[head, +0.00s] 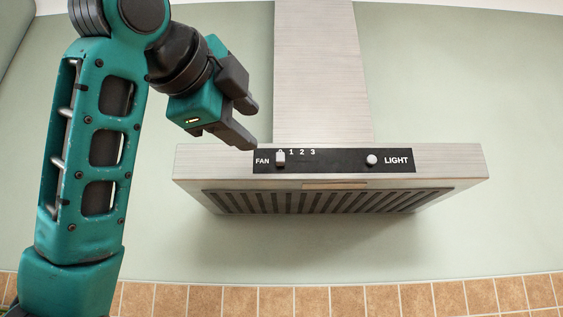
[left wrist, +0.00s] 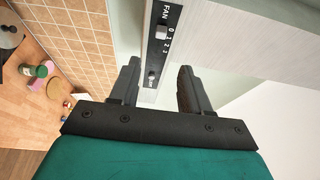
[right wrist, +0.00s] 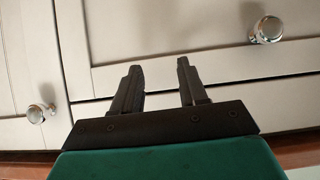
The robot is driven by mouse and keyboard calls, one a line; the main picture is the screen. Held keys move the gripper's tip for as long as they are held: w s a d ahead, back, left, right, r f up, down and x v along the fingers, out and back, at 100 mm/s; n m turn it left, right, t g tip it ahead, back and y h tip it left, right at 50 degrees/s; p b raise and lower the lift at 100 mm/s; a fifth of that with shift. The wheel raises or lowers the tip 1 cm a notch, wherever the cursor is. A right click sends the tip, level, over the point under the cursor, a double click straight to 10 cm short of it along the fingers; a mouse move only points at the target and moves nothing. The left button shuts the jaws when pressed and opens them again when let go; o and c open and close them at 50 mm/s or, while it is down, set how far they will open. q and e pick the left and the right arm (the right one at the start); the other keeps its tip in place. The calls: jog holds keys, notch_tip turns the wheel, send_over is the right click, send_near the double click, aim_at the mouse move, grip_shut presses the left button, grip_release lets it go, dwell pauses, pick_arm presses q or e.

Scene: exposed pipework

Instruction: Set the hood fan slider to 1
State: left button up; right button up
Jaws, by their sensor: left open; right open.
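The range hood (head: 330,175) has a black control strip (head: 330,161) on its front. The fan slider (head: 280,158) is a small light knob at the strip's left end, at the 0 mark, left of 1, 2 and 3. It also shows in the left wrist view (left wrist: 162,32), next to the 0. My left gripper (head: 254,126) is open and empty, up and left of the slider and apart from it. In the left wrist view the strip shows beyond the open fingers (left wrist: 157,90). My right gripper (right wrist: 158,78) is open and empty in front of light cabinet fronts.
A round light knob (head: 371,160) sits at the strip's right end. The vent grille (head: 330,201) is under the hood. In the left wrist view, a wooden counter (left wrist: 25,120) with several small items lies below. The right wrist view shows a metal drawer knob (right wrist: 267,29) and another cabinet knob (right wrist: 37,114).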

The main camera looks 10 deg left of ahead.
aim_at(283, 157)
pick_arm(q)
jog(key=w+p, duration=0.1)
jog(key=w, duration=0.3)
jog(key=w+d+p, duration=0.1)
jog(key=w, duration=0.3)
jog(key=w+d+p, duration=0.1)
jog(key=w, duration=0.3)
jog(key=shift+w+d, duration=0.15)
jog(key=shift+d, duration=0.1)
jog(key=shift+c, duration=0.3)
grip_shut()
